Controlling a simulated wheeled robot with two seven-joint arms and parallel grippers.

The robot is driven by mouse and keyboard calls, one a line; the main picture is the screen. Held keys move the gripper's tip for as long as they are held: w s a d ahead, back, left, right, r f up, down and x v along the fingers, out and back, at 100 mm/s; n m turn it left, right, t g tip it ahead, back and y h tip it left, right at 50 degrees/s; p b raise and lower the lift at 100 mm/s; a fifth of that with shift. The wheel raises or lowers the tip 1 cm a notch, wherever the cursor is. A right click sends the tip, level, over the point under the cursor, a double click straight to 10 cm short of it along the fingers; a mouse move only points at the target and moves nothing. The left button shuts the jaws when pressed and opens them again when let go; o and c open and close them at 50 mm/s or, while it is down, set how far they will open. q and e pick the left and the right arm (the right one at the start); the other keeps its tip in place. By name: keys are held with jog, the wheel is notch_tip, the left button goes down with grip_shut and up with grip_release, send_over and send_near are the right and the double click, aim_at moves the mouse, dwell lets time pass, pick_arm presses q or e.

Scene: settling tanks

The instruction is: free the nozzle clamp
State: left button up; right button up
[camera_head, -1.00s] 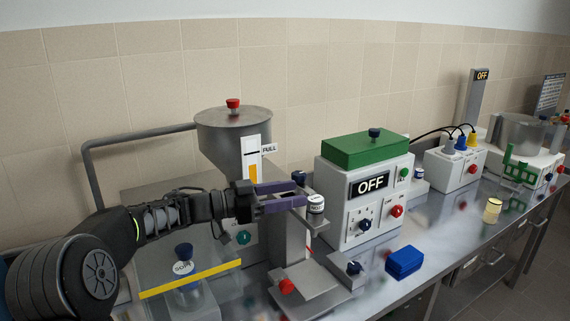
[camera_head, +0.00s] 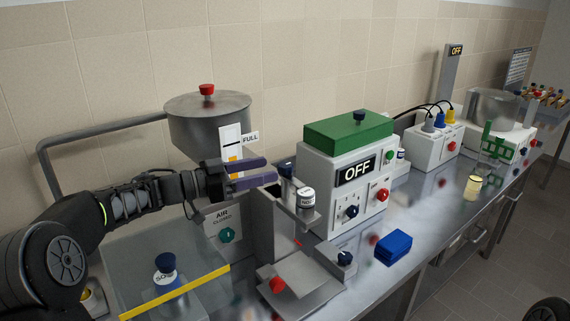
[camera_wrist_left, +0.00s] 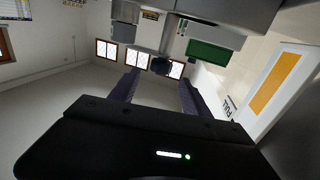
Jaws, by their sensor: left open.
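In the head view a grey stand (camera_head: 272,222) stands in the middle of the bench. Near its top is a dark blue knob (camera_head: 287,165), probably on the nozzle clamp, though the clamp's own shape is unclear. A small white labelled jar (camera_head: 305,197) with a dark band is beside the knob. My left gripper (camera_head: 271,170) is open and empty, with its purple fingers pointing right and their tips just left of the knob. In the left wrist view a dark round knob (camera_wrist_left: 160,66) shows beyond and between the open fingers (camera_wrist_left: 159,76).
A steel hopper (camera_head: 208,122) marked FULL stands behind my left gripper. A white box (camera_head: 340,200) with a green top reads OFF, right of the stand. A blue block (camera_head: 393,246) lies on the bench. A clear-walled box (camera_head: 140,268) stands front left.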

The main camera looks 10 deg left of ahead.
aim_at(286, 164)
pick_arm(q)
jog(key=p+x, duration=0.1)
jog(key=x, duration=0.5)
jog(key=shift+w+d+p, duration=0.2)
jog(key=shift+p, duration=0.1)
grip_shut()
